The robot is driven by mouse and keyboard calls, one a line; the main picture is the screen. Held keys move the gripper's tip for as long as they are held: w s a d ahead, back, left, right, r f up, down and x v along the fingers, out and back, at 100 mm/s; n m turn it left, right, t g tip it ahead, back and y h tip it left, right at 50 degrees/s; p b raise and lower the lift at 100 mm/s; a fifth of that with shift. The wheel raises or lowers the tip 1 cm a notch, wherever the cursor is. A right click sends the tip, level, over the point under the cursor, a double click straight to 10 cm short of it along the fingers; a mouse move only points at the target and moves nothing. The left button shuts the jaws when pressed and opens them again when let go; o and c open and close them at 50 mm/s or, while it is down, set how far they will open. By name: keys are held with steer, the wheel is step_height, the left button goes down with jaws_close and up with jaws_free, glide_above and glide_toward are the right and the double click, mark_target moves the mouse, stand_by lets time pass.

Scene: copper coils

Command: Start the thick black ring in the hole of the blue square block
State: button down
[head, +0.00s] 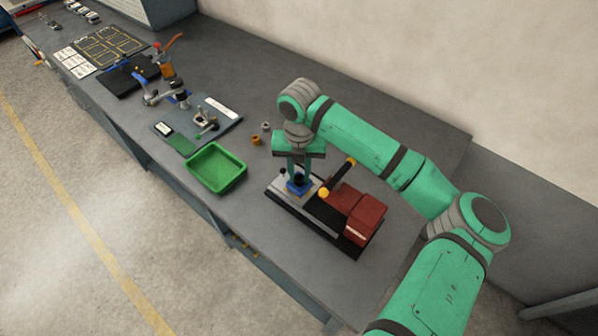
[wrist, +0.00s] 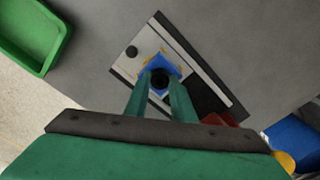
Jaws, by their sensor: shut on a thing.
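The blue square block (head: 291,187) sits on the light plate of a black-based fixture, below my gripper. In the wrist view the blue block (wrist: 158,62) lies straight below the fingertips, turned like a diamond. My gripper (head: 299,178) points down and is shut on the thick black ring (wrist: 160,80). In the head view the ring (head: 299,180) shows as a dark spot between the fingers, at the block's top. The ring covers the block's middle in the wrist view, so the hole is hidden. I cannot tell whether the ring touches the block or has entered it.
The fixture carries a dark red body (head: 357,215) and a black bar with a yellow knob (head: 324,193), right of my gripper. A green bin (head: 216,186) stands to the left. Small brown and grey pieces (head: 256,141) lie behind the bin. Clear table lies at the back.

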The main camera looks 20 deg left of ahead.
steer(key=shift+f, duration=0.15)
stand_by(0.5)
steer(key=c, duration=0.9)
jaws_free()
steer(key=shift+c, duration=0.2)
steer(key=shift+r, duration=3.5)
